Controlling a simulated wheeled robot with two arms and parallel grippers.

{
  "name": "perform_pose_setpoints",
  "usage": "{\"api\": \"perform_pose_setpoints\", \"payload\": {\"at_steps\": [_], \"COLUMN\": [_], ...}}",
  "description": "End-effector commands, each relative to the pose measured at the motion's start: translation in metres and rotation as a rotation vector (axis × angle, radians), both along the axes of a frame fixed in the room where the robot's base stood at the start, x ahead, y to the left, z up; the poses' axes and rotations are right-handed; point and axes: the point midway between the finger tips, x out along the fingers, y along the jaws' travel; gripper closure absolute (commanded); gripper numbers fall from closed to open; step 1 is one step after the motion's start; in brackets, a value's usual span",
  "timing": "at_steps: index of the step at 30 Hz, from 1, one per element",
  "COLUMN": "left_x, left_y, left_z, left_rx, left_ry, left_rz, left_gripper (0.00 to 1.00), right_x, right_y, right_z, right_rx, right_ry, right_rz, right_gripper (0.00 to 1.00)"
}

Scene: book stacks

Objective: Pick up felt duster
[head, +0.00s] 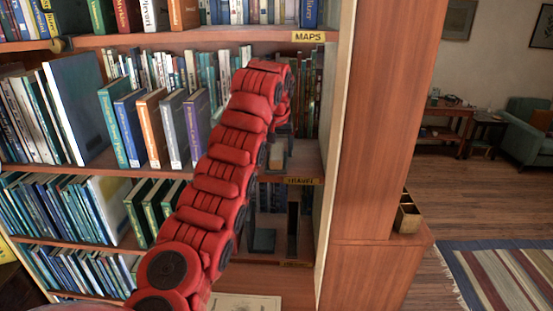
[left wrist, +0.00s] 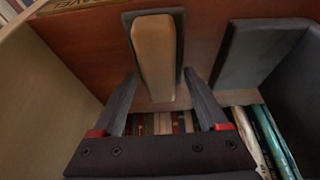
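The felt duster (left wrist: 154,58), a tan block with a dark felt edge, shows at the top centre of the left wrist view. A tan block (head: 275,156) on the shelf by the TRAVEL label in the head view looks like the same duster, partly hidden by my red arm. My left gripper (left wrist: 160,76) is open, with its dark fingers apart on either side of the duster's lower part. I cannot tell whether either finger touches it. In the head view my left gripper is mostly hidden by the arm and shelf. My right gripper is not in view.
Books (head: 160,125) crowd the shelves to the left. A dark slab (left wrist: 262,55) and books (left wrist: 272,142) are at the right of the wrist view. The bookcase's wooden side (head: 385,130) stands right of the arm. The floor (head: 430,205) beyond is partly open.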

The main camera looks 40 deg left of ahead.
Motion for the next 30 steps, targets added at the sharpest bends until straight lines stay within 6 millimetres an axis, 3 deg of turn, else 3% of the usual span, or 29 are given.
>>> {"api": "perform_pose_setpoints", "payload": {"at_steps": [2,12,30], "left_x": [-0.0001,-0.0005,-0.0032], "left_y": [0.0000,-0.0008,-0.0029], "left_z": [-0.0006,-0.0033,0.0024], "left_rx": [-0.001,-0.004,-0.005], "left_ry": [0.001,0.007,0.011], "left_rz": [0.000,-0.001,-0.001], "left_gripper": [0.40,1.00,1.00], "right_x": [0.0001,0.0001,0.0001], "right_y": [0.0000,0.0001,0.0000], "right_z": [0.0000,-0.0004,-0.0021], "right_rx": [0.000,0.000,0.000], "right_ry": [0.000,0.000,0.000], "right_rz": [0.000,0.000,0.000], "right_gripper": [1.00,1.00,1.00]}}
